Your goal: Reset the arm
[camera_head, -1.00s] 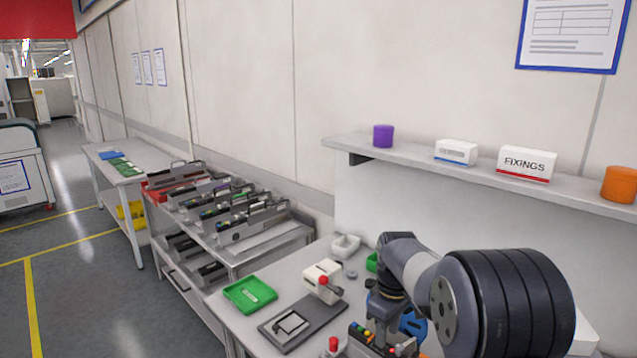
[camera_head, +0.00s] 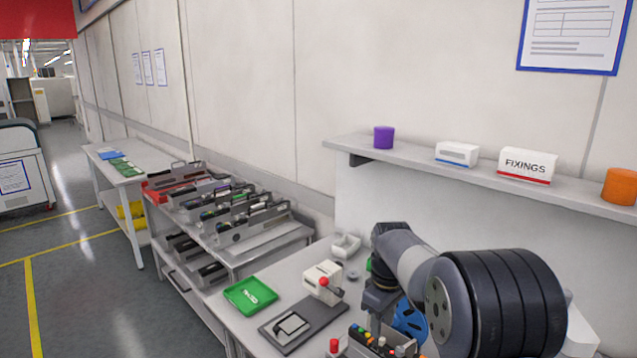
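My arm is at the lower right, bent over the workbench (camera_head: 243,322), with a large dark ribbed joint nearest the camera. The far part of the arm points down at the bench. My gripper is not clearly visible; the end of the arm is hidden behind a feeder (camera_head: 372,342) with coloured buttons at the bottom edge. A blue reel (camera_head: 410,318) stands just beside the arm's lower end.
On the bench are a green tray (camera_head: 250,295), a white device with a red knob (camera_head: 322,282) on a dark plate, and a white bin (camera_head: 346,246). A shelf (camera_head: 420,165) runs above. A feeder trolley (camera_head: 262,250) stands to the left.

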